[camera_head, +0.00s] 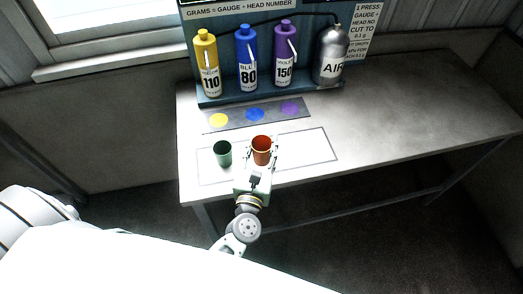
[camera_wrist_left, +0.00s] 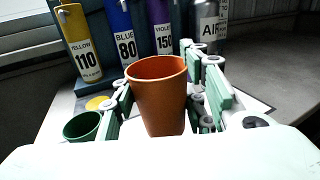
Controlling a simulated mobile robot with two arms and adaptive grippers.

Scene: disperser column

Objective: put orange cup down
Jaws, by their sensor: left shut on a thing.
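The orange cup (camera_head: 262,151) is upright between the fingers of my left gripper (camera_head: 262,160), near the front of the table. In the left wrist view the orange cup (camera_wrist_left: 158,97) fills the middle, with a green-padded finger on each side. The left gripper (camera_wrist_left: 165,100) is shut on it. I cannot tell whether the cup's base touches the table. My right gripper is not in view.
A green cup (camera_head: 222,153) stands just left of the orange one. Yellow (camera_head: 207,66), blue (camera_head: 247,60) and violet (camera_head: 285,55) bottles and an air cylinder (camera_head: 331,54) stand at the back. The table's (camera_head: 410,120) right side is clear.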

